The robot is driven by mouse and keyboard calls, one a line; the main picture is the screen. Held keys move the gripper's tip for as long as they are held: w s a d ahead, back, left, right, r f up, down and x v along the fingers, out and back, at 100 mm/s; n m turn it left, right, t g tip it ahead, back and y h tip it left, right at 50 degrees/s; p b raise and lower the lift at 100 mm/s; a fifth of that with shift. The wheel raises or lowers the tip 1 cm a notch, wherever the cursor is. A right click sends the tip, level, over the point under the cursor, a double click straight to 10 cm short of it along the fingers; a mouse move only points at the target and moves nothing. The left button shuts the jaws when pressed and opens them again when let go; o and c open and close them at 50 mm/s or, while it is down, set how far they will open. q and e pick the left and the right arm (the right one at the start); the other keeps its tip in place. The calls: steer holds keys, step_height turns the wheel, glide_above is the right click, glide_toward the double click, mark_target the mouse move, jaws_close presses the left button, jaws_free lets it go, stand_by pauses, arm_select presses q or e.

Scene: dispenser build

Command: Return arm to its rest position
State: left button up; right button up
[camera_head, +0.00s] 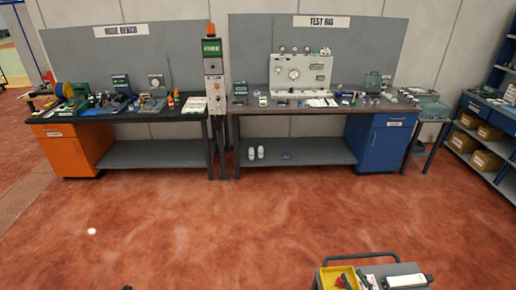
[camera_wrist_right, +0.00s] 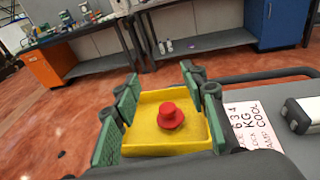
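My right gripper (camera_wrist_right: 160,80) is open in the right wrist view, its two green-padded fingers spread apart. Beyond and between them is a yellow tray (camera_wrist_right: 140,142) holding a red knob-like part (camera_wrist_right: 170,117); no finger appears closed on it. In the head view the yellow tray (camera_head: 331,272) is at the bottom edge, with a small part of my right gripper (camera_head: 346,282) over it. The rest of my right arm is hidden below the frame.
The tray sits on a grey cart (camera_head: 391,268) beside a white device (camera_head: 407,281) and a printed card (camera_wrist_right: 252,128). Farther off stand a bench with an orange cabinet (camera_head: 70,150) and a test rig bench with a blue cabinet (camera_head: 381,145). Open red floor lies between.

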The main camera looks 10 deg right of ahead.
steer(key=w, duration=0.3)
step_height(320, 180, up, 3)
steer(key=shift+f+p, duration=0.2)
steer(key=shift+p, duration=1)
steer(key=shift+r+p, duration=0.55)
steer(key=shift+r, duration=0.15)
steer(key=shift+s+a, duration=0.1)
